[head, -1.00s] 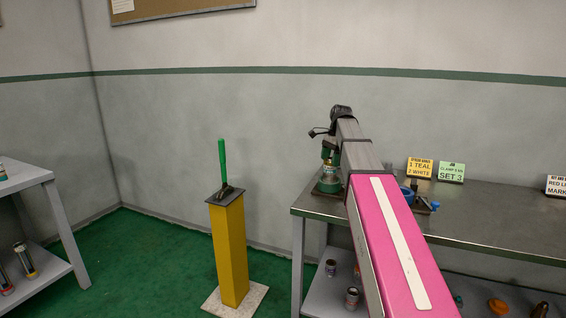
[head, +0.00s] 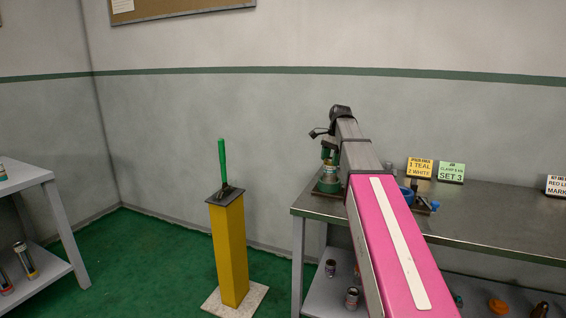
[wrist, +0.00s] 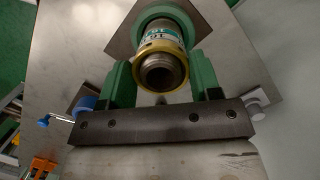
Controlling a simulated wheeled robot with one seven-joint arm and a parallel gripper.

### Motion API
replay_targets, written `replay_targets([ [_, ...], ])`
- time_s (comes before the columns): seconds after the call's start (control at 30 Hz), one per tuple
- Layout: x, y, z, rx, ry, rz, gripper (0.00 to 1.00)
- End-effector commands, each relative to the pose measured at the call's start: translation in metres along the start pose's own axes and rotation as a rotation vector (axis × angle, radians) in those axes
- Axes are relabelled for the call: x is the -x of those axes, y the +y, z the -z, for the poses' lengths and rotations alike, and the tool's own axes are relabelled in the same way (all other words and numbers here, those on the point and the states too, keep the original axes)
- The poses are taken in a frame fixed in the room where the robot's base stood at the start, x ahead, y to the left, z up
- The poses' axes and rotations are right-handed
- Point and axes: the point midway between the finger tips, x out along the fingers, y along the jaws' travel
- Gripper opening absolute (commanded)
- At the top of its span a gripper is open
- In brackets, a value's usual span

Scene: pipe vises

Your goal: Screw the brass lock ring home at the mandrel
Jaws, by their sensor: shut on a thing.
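The mandrel (wrist: 160,78) stands upright on a green base at the left end of the bench, seen end-on in the wrist view. The brass lock ring (wrist: 144,82) is around its top end, above a teal and white printed band (wrist: 164,32). My gripper (wrist: 162,70) has one green finger on each side of the ring and is shut on it. In the head view, my gripper (head: 329,154) is over the green base (head: 328,186), and my arm hides part of the area. I cannot tell how far down the thread the ring sits.
The steel bench (head: 490,215) carries a blue item (head: 406,194) and sign cards (head: 420,168) to the right. A yellow post (head: 230,250) with a green handle (head: 222,160) stands left of the bench. Cans (head: 352,298) sit on the lower shelf.

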Motion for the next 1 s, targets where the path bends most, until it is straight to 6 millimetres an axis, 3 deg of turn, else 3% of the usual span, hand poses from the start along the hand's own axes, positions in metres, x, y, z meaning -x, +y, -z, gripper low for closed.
replay_targets([
  [0.53,0.0000,0.0001,-0.0004,-0.592,0.000,0.122,0.00],
  [1.0,0.0001,-0.0006,0.0000,-0.641,-0.001,0.131,0.00],
])
